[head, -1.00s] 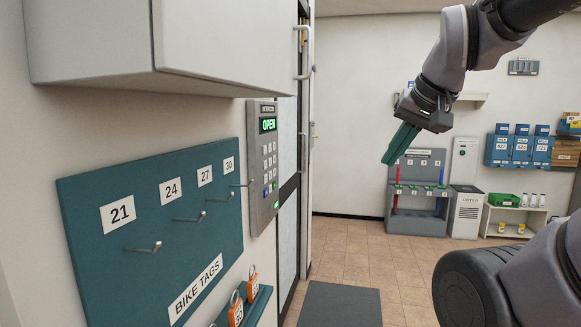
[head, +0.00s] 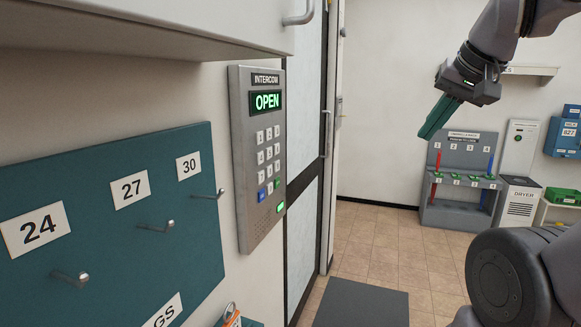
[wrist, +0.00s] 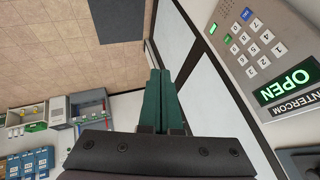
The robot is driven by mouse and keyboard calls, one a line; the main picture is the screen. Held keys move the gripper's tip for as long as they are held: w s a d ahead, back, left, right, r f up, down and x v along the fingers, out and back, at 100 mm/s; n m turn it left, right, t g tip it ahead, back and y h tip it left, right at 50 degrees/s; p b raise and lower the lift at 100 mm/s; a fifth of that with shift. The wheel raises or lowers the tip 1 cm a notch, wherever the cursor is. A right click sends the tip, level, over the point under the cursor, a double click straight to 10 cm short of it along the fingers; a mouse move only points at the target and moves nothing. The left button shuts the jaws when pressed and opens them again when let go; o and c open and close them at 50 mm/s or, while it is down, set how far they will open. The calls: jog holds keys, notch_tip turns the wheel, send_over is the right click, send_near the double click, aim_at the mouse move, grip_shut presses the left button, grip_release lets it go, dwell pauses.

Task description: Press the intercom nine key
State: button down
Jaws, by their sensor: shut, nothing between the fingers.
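The grey intercom (head: 262,225) is mounted on the left wall, its green display reading OPEN. Its keypad has rows of pale keys above a bottom row with blue. The nine key (head: 277,166) appears to be the right-hand key of the third row; its digit is too small to read surely. The intercom also shows rotated at the upper right of the wrist view (wrist: 290,30), with the nine key (wrist: 236,50) near the green key. My gripper (head: 428,135) has green fingers, shut and empty, in the air well right of the intercom. Its fingertips (wrist: 160,72) touch nothing.
A teal board (head: 110,235) with hooks is left of the intercom, under a pale cabinet (head: 180,25). A door (head: 303,200) stands just beyond the intercom. A dark mat (head: 360,303) lies on the floor. A grey rack (head: 462,180) and dryer (head: 518,200) stand at the far wall.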

aim_at(278, 166)
jog(key=w+a+f+m+g+y, duration=0.3)
jog(key=a+f+g+y, duration=0.1)
jog(key=a+f, duration=0.15)
jog(key=w+a+f+m+g+y, duration=0.3)
jog(key=w+a+f+y, duration=0.1)
jog(key=a, duration=0.3)
jog(key=w+f+m+t+y, duration=0.3)
jog(key=w+m, duration=0.3)
jog(key=w, duration=0.1)
jog(key=w+a+f+m+t+y, duration=0.1)
jog(key=w+f+m+t+y, duration=0.2)
jog(key=w, duration=0.4)
jog(key=f+m+y, duration=0.1)
jog(key=m, duration=0.1)
jog(key=shift+w+a+m, duration=0.15)
jog(key=shift+w+m, duration=0.25)
jog(key=shift+a, duration=0.1)
jog(key=x, duration=1.4)
